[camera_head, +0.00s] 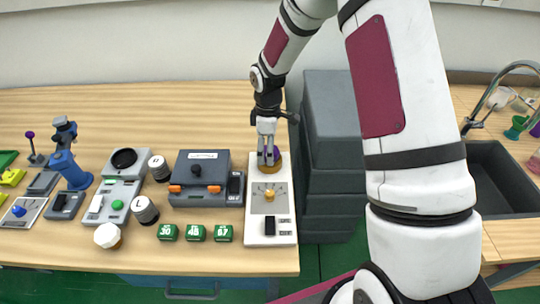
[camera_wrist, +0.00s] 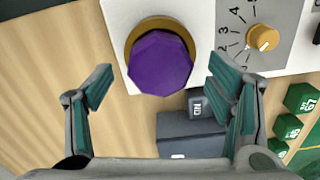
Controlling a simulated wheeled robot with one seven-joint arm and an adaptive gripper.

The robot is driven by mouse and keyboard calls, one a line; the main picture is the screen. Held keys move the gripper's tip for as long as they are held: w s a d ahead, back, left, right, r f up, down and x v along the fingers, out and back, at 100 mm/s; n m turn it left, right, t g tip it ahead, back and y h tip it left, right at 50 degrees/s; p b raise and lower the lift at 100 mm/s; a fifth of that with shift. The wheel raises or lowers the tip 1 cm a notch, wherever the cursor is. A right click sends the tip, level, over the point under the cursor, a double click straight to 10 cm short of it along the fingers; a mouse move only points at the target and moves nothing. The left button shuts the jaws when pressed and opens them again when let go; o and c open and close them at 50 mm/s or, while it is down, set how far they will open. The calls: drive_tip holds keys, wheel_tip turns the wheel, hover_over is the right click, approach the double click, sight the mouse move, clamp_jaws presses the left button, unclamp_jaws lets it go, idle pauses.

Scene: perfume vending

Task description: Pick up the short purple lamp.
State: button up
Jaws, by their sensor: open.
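A short purple lamp (camera_wrist: 160,63) with a faceted top sits on a round brass-coloured base (camera_wrist: 133,33) on a white panel (camera_wrist: 208,12). In the wrist view it lies ahead of my gripper (camera_wrist: 157,82), roughly between the two open fingers and nearer the right one. In the head view the lamp (camera_head: 275,153) is partly hidden by my gripper (camera_head: 268,157), which points down over it. My gripper is open. I cannot tell whether a finger touches the lamp.
The white panel also carries a yellow knob (camera_head: 269,196). A grey box with orange parts (camera_head: 199,172) stands to its left. Green number blocks (camera_head: 195,232) lie in front. Stacked dark grey crates (camera_head: 328,130) rise close on the right. Bare table (camera_head: 150,110) lies behind.

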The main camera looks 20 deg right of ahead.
drive_tip(key=shift+f, duration=1.1)
drive_tip(key=c, duration=1.3)
drive_tip(key=shift+r, duration=0.15)
